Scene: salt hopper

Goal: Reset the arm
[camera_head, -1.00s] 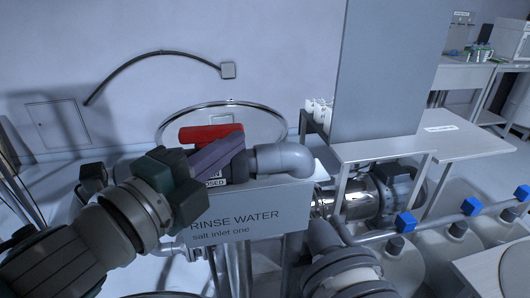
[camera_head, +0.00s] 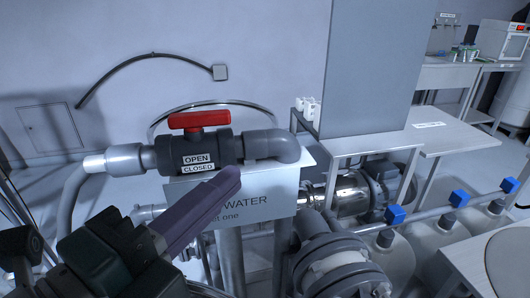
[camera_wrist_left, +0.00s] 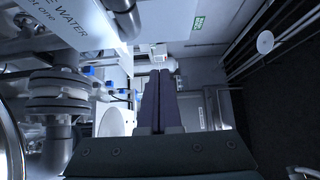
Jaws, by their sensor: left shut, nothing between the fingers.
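My left gripper (camera_head: 232,178) is in the lower left of the head view, with its purple fingers closed together and empty. It is in front of and below the valve (camera_head: 205,150), and its fingers cover part of the rinse water sign (camera_head: 262,200). The valve's red handle (camera_head: 200,120) lies along the pipe, above labels reading OPEN and CLOSED. In the left wrist view, the two fingers of my left gripper (camera_wrist_left: 159,76) lie side by side with nothing between them. My right gripper is not in view.
A flanged pipe fitting (camera_head: 345,265) stands at the lower middle, with a motor (camera_head: 380,185) behind it. Capped containers (camera_head: 430,240) and a blue-valved pipe run along the right. A grey panel (camera_head: 375,70) rises behind. Pipes crowd the left wrist view's left side.

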